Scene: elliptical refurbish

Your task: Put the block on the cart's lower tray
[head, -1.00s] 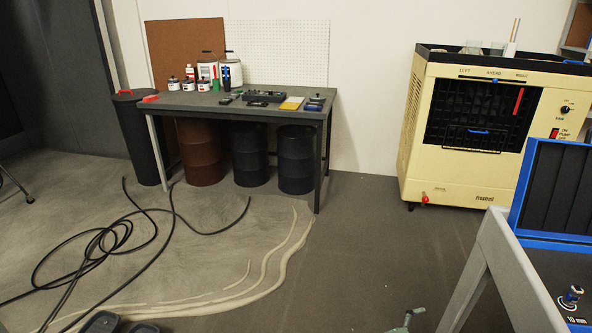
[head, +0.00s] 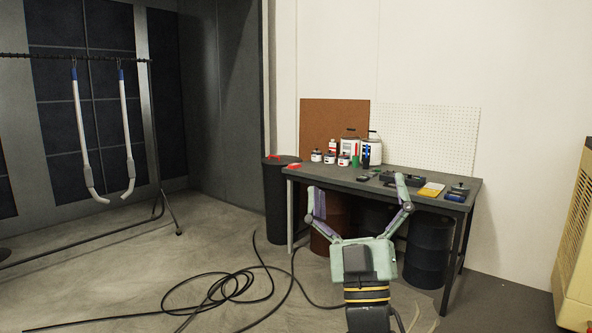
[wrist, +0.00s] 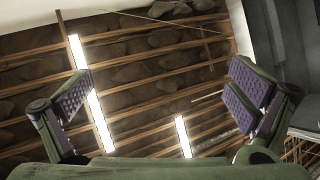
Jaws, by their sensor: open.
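My gripper (head: 359,198) is raised in front of the workbench with its two fingers spread wide apart and nothing between them. My gripper hides part of the bench front.
Dark drums (head: 428,250) stand under the bench and a tall black bin (head: 278,205) stands at its left. A black hose (head: 225,287) lies coiled on the floor. A hanging rack (head: 155,140) is at left, a cream cooler (head: 577,240) at the right edge.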

